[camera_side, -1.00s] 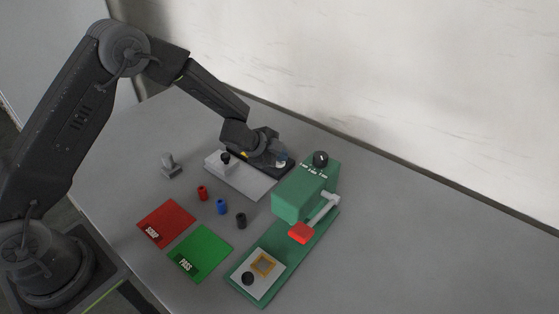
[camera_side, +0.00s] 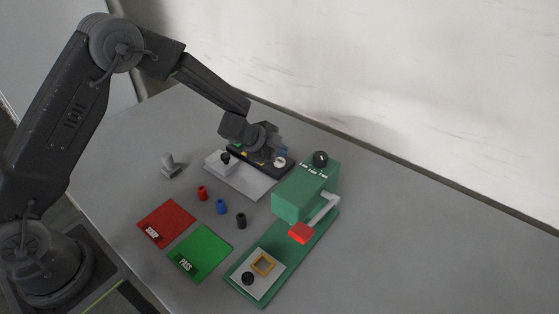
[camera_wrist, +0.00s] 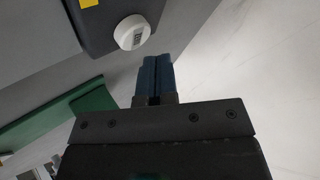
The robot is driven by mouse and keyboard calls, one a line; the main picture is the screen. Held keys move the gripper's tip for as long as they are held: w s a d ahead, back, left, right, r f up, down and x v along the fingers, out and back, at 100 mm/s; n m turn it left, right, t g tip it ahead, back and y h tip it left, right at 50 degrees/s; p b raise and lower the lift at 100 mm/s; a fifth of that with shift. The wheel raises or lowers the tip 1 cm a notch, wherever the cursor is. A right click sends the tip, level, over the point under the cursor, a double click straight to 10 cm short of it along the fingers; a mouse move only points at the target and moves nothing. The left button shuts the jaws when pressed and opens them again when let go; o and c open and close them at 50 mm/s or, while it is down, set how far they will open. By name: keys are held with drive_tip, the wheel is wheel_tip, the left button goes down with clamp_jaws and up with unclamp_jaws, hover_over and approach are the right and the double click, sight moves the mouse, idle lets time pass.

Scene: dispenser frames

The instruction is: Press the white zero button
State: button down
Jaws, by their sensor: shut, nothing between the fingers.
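The white zero button (camera_side: 280,162) is a round knob on the right end of a dark panel (camera_side: 237,153) at the back of the bench. In the wrist view the white button (camera_wrist: 132,32) shows dark marks on its face, too small to read for sure. My gripper (camera_side: 284,150) has blue fingers and is shut and empty. In the wrist view my gripper (camera_wrist: 155,60) points just right of the button, with a visible gap between them in the picture. The height of the fingertips above the panel is hard to tell.
A grey plate with a block (camera_side: 216,162) lies in front of the panel. A green press (camera_side: 299,199) with a red-ended lever stands to the right. Red (camera_side: 167,222) and green (camera_side: 201,252) mats and several small cylinders (camera_side: 221,206) lie nearer. The right bench is clear.

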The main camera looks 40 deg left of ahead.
sight(280, 162)
drive_tip(key=shift+r, duration=2.4)
drive_tip(key=shift+a+r, duration=0.1)
drive_tip(key=shift+r, duration=0.2)
drive_tip(key=s+a+r+n+t+y, duration=0.1)
drive_tip(key=s+a+r+n+y, duration=0.3)
drive_tip(key=r, duration=0.5)
drive_tip(key=s+a+r+n+t+y, duration=0.1)
drive_tip(key=s+a+r+n+y, duration=0.2)
drive_tip(key=s+r, duration=0.4)
drive_tip(key=s+d+r+n+g+h, duration=0.1)
drive_tip(key=s+n+g, duration=0.1)
drive_tip(key=s, duration=0.9)
drive_tip(key=s+d+r+n+g+h, duration=0.2)
drive_tip(key=s+n, duration=0.2)
drive_tip(key=s, duration=0.8)
drive_tip(key=shift+s+d+n+g, duration=0.2)
drive_tip(key=shift+s+n+g, duration=0.1)
drive_tip(key=shift+n+g, duration=0.1)
